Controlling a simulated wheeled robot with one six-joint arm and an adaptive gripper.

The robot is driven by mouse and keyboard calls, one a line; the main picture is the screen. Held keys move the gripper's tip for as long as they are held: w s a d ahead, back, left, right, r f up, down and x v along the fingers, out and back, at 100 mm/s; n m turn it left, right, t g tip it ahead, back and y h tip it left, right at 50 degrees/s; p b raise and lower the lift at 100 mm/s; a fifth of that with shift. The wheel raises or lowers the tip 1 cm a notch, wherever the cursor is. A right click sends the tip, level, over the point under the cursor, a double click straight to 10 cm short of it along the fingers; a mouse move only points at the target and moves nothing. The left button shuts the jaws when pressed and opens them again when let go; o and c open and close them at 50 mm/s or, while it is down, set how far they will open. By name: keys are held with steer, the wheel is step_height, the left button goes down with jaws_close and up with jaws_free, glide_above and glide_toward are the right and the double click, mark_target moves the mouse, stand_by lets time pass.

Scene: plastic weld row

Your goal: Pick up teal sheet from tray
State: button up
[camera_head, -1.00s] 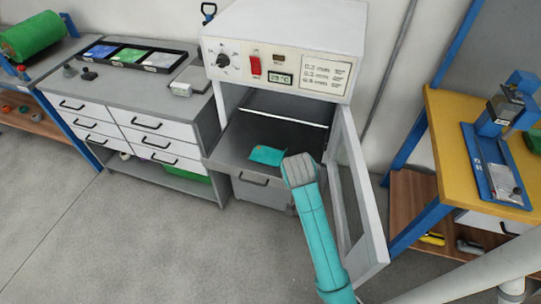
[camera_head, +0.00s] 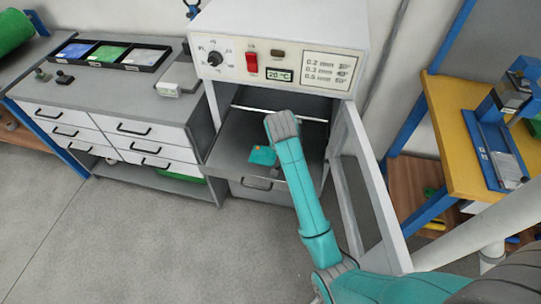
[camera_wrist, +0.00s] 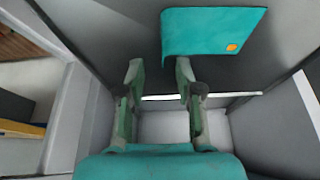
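The teal sheet (camera_head: 262,155) lies on the dark grey tray (camera_head: 234,139) inside the open white oven, partly covered by my arm. In the wrist view the teal sheet (camera_wrist: 212,32) is flat with an orange mark at one corner, on the bare grey tray (camera_wrist: 285,50). My gripper (camera_wrist: 160,68) is open with nothing between its fingers. The sheet is just ahead of the fingertips and to the right; the right fingertip is close to its edge, and I cannot tell if they touch. In the head view my gripper is hidden behind my wrist.
The oven door (camera_head: 368,190) stands open close to the right of my arm. The oven's control box (camera_head: 275,50) overhangs the tray. A drawer cabinet (camera_head: 110,135) stands left, bearing a black tray (camera_head: 76,50) of coloured sheets. A yellow bench (camera_head: 450,135) stands right.

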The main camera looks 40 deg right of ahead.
mark_target(268, 154)
steer(key=shift+w+x, duration=0.1)
steer(key=shift+x, duration=1.4)
steer(key=shift+w+x, duration=0.15)
steer(key=shift+x, duration=1.4)
steer(key=shift+a, duration=0.15)
jaws_close()
